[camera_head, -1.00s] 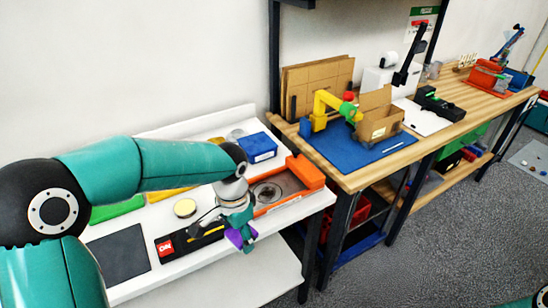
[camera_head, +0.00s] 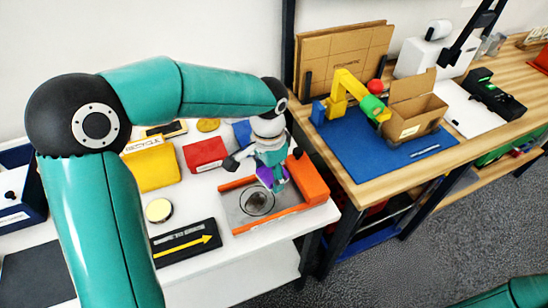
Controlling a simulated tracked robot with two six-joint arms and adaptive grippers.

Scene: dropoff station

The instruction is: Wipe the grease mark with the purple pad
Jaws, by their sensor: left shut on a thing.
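My left gripper (camera_head: 272,174) is shut on the purple pad (camera_head: 266,177), which shows partly between and below its fingers. The gripper points down over the back part of the orange-walled tray (camera_head: 315,183). A dark, round, ring-like mark (camera_head: 257,202) shows on the tray's grey floor, just in front of and left of the pad. I cannot tell whether this mark is the grease or a fitting, or whether the pad touches the floor. Of my right arm only a teal link shows at the bottom right; its gripper is out of view.
A red box (camera_head: 205,154), a yellow box (camera_head: 152,165), a blue box (camera_head: 242,132), a round tin (camera_head: 159,210) and a black panel with a yellow arrow (camera_head: 185,242) share the white table (camera_head: 240,262). A wooden bench with a blue mat (camera_head: 350,150) stands to the right.

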